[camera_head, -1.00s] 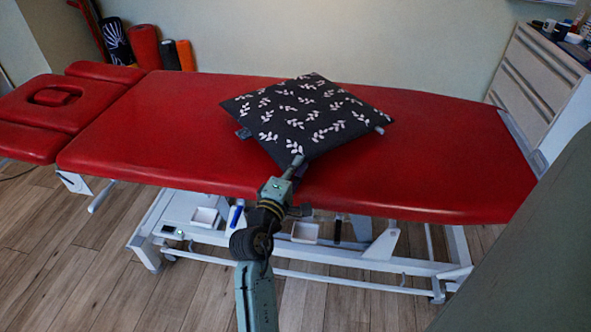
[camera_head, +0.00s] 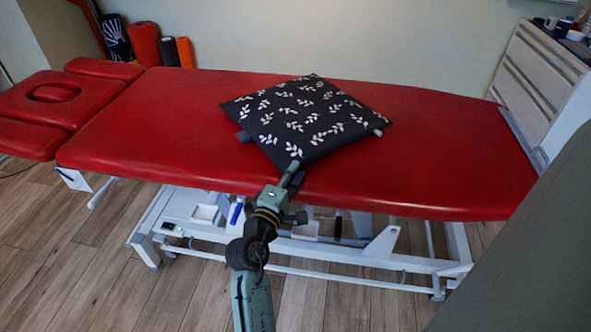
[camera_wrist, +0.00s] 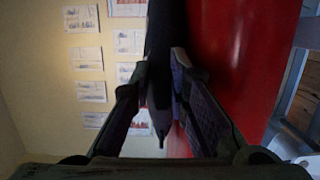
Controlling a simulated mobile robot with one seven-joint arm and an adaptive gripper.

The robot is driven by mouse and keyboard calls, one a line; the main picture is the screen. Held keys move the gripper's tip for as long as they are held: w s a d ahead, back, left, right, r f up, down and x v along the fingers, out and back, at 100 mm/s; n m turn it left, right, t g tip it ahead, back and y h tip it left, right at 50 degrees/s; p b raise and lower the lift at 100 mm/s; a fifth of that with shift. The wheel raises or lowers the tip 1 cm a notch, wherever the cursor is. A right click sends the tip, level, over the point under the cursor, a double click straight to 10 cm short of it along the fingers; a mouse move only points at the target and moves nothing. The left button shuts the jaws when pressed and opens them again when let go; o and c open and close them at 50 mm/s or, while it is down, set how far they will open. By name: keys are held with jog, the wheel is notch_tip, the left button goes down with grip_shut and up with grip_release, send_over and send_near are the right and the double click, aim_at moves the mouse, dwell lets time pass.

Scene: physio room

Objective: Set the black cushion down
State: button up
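The black cushion (camera_head: 310,115) with pale leaf sprigs is over the middle of the red treatment table (camera_head: 170,120), with one corner toward me. My gripper (camera_head: 294,175) is at that near corner, by the table's front edge. In the wrist view the cushion (camera_wrist: 160,50) shows edge-on as a dark slab between the two fingers of my gripper (camera_wrist: 160,70). One finger is on its upper face and the other on its table side, and they look closed on it. The cushion's underside is hidden, so I cannot tell how much of it touches the table.
The table is bare on both sides of the cushion. Its headrest (camera_head: 55,92) is at the left. A slatted white panel (camera_head: 540,80) stands at the right end. Orange and dark rolls (camera_head: 185,52) stand against the wall behind. A grey-green surface (camera_head: 530,250) fills the lower right.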

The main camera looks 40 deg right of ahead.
jog(key=b+v, duration=0.2)
jog(key=v, duration=0.8)
jog(key=shift+a, duration=0.1)
